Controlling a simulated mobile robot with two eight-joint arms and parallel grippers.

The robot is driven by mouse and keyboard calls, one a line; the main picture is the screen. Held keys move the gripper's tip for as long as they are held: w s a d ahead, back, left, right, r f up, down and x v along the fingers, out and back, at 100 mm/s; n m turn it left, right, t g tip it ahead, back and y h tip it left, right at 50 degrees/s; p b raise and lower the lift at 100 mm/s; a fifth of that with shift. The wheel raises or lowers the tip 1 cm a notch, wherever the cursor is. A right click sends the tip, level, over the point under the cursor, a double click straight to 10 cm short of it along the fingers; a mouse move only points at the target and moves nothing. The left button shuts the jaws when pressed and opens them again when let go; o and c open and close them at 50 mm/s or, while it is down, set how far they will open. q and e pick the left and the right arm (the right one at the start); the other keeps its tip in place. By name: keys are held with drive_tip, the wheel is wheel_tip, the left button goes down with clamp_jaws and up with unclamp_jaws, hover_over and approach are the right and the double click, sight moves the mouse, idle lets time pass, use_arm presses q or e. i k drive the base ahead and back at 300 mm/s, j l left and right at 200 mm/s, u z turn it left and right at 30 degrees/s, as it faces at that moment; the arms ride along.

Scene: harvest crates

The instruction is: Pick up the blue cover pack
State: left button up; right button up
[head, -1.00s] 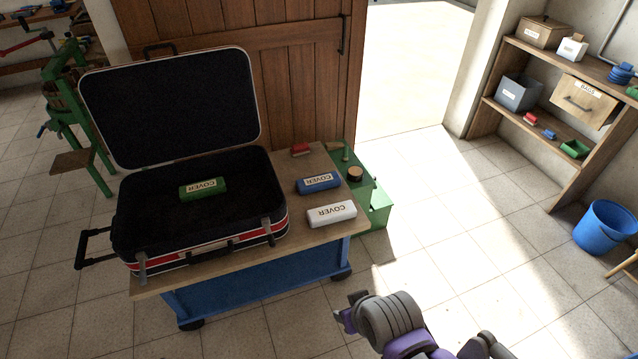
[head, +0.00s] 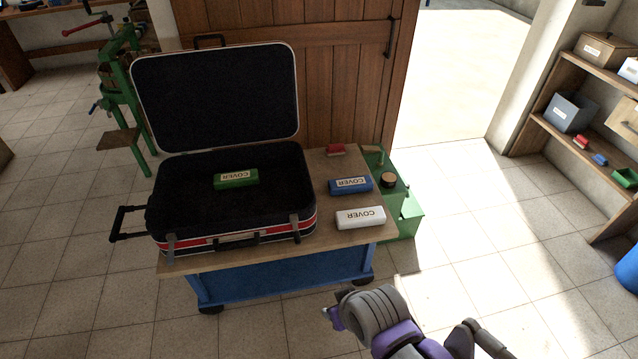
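The blue cover pack (head: 350,185) lies on the right part of the wooden cart top, to the right of the open suitcase (head: 232,241). A white cover pack (head: 360,217) lies just in front of it. A green cover pack (head: 236,179) lies inside the suitcase. My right arm comes in at the bottom, and its gripper (head: 334,314) is mostly hidden behind the grey wrist. The gripper is in front of the cart, apart from the packs. I cannot see its finger opening. My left gripper is out of view.
A small red object (head: 336,150) lies behind the blue pack on the cart top (head: 277,254). A green metal box (head: 408,214) stands close by the cart's right side. A shelf (head: 572,130) stands at the far right. The floor in front is clear.

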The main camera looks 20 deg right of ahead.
sight(360, 183)
drive_tip(key=l+u, duration=1)
drive_tip(key=l, duration=0.45)
drive_tip(key=k+l+u, duration=0.15)
drive_tip(key=l, duration=0.9)
drive_tip(key=k+l, duration=0.15)
drive_tip(key=l, duration=0.3)
drive_tip(key=l+u, duration=0.1)
drive_tip(key=l, duration=0.35)
drive_tip(key=k+l, duration=0.15)
drive_tip(key=l, duration=0.3)
drive_tip(key=k+l, duration=0.1)
drive_tip(key=l, duration=0.3)
drive_tip(key=k+l+u, duration=0.1)
drive_tip(key=l, duration=0.35)
drive_tip(key=k+l, duration=0.1)
drive_tip(key=l, duration=0.35)
